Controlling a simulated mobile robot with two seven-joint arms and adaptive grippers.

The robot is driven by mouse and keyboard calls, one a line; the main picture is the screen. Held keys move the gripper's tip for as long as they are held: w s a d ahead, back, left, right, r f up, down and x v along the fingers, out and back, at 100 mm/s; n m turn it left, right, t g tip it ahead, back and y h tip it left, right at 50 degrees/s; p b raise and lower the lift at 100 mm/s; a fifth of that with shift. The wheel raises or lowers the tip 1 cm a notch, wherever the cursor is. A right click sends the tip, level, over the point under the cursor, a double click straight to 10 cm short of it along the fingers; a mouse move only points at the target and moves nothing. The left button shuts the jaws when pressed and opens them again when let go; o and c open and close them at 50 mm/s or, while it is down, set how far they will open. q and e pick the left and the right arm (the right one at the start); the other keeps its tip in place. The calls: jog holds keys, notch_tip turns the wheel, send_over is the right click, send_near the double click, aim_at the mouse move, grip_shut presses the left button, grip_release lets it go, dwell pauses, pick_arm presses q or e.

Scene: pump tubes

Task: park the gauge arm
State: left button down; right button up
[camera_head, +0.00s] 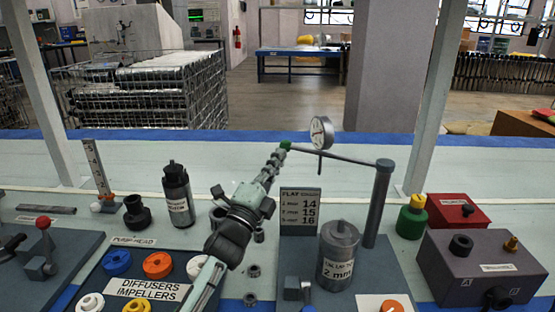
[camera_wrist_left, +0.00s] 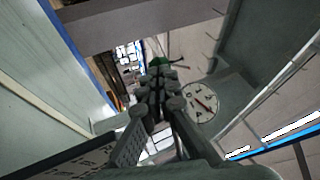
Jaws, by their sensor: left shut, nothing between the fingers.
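The gauge arm (camera_head: 345,159) is a thin dark bar reaching left from the top of an upright grey post (camera_head: 378,205) at right of centre. A round white dial gauge (camera_head: 321,132) sits on it, with its stem pointing down. A green tip (camera_head: 286,145) is at the bar's left end. My left gripper (camera_head: 276,158) is shut and empty, its fingertips right at the green tip; I cannot tell whether they touch. In the left wrist view the green tip (camera_wrist_left: 158,62) shows just beyond the fingers, and the dial (camera_wrist_left: 200,103) is to their right. My right gripper is not in view.
A grey canister marked 2 mm (camera_head: 339,255) and a number plate (camera_head: 300,211) stand below the arm. A tray of coloured rings (camera_head: 115,285) lies at left. A grey box (camera_head: 480,265), a red box (camera_head: 458,211) and a green bottle (camera_head: 411,218) stand at right. The bench's back strip is clear.

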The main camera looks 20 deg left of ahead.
pick_arm(q)
jog(key=w+m+h, duration=0.1)
jog(key=w+h, duration=0.1)
jog(key=shift+w+g+h, duration=0.3)
jog(key=shift+w, duration=0.05)
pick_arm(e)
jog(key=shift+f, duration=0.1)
pick_arm(q)
jog(key=shift+r, duration=0.1)
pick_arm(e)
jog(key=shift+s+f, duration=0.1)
